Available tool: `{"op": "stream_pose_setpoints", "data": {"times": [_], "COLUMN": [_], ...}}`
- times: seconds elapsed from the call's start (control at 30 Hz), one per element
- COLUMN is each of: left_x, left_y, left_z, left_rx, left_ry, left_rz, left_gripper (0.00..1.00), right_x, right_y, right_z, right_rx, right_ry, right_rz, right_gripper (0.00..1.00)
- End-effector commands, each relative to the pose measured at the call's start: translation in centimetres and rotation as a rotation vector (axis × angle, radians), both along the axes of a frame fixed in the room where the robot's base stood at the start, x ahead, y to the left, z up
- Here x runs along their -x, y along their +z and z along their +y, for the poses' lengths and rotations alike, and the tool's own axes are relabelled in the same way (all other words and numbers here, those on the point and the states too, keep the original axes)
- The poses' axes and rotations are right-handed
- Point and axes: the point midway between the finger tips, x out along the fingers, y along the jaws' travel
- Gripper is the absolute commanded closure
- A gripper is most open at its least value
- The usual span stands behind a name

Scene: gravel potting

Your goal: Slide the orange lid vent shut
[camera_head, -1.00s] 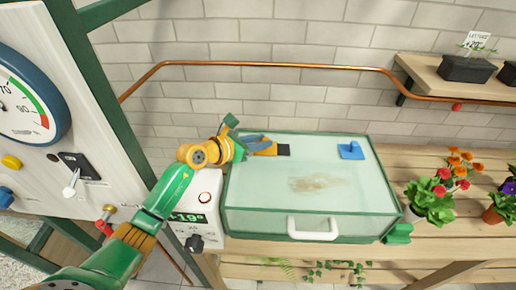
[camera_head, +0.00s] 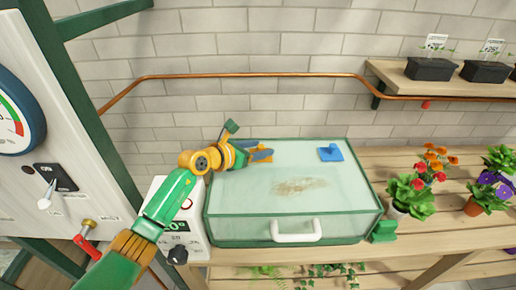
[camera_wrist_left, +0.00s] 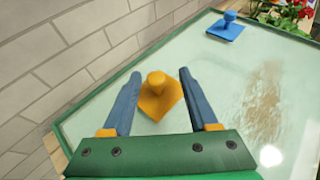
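The orange lid vent (camera_wrist_left: 158,103), a flat plate with a round knob, lies on the pale glass lid (camera_head: 322,174) of a green-framed box. In the head view it is partly hidden by my left gripper (camera_head: 262,154), at the lid's back left. In the wrist view my left gripper (camera_wrist_left: 160,73) is open, with one blue finger on each side of the knob and visible gaps to it. No dark opening shows beside the vent, though the fingers may hide part of the lid. A blue vent with a knob (camera_head: 330,154) sits at the back right. My right gripper is not in view.
A white handle (camera_head: 297,231) is on the box front, and a brown smudge (camera_head: 299,187) marks the lid. A white device with a green display (camera_head: 180,226) stands left of the box. Flower pots stand at right. A copper pipe (camera_head: 250,75) runs along the wall.

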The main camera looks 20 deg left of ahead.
Motion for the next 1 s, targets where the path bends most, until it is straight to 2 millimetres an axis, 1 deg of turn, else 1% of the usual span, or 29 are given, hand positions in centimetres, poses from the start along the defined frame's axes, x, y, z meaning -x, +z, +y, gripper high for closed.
{"op": "stream_pose_setpoints", "data": {"times": [0.07,0.17,0.27,0.4,0.53,0.67,1.0], "left_x": [0.0,0.6,1.9,3.9,5.3,5.7,5.7], "left_y": [0.0,0.3,0.8,1.6,2.3,2.7,2.7], "left_z": [0.1,0.5,1.1,2.1,2.8,3.0,2.9], "left_rx": [-0.001,-0.002,-0.005,-0.006,-0.004,-0.001,-0.001], "left_ry": [0.001,0.001,0.000,-0.002,-0.001,-0.001,-0.001], "left_rz": [-0.001,-0.002,-0.003,-0.002,-0.001,0.001,0.001], "left_gripper": [0.40,0.40,0.40,0.40,0.40,0.40,0.40], "right_x": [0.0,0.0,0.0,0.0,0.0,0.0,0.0], "right_y": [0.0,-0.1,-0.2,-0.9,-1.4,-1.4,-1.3], "right_z": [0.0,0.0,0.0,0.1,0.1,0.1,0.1], "right_rx": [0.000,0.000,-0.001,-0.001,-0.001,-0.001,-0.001], "right_ry": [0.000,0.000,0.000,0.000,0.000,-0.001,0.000], "right_rz": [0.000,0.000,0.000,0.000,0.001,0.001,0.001], "right_gripper": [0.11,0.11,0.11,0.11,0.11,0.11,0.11]}}
